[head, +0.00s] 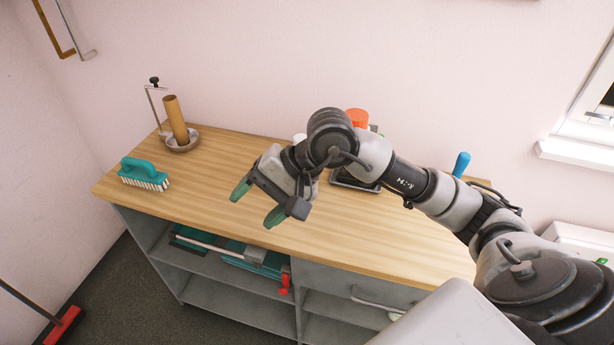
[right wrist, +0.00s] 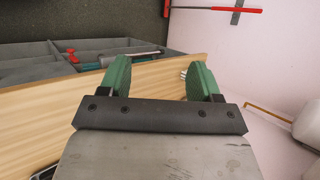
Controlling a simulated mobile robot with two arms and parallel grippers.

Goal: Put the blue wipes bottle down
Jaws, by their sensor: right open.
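My right gripper (head: 257,203) is open and empty over the front part of the wooden worktop (head: 215,190). In the right wrist view its two green fingers (right wrist: 158,78) are apart with nothing between them. A blue object (head: 461,163) stands at the right end of the worktop, partly hidden behind my right arm; I cannot tell whether it is the blue wipes bottle. My left gripper is not in view.
A teal brush (head: 144,173) and a brown tube on a stand (head: 176,121) are at the left. An orange-topped object (head: 357,117) and a dark tray (head: 350,181) sit behind my arm. Shelves below hold tools (head: 230,250). The worktop between brush and gripper is clear.

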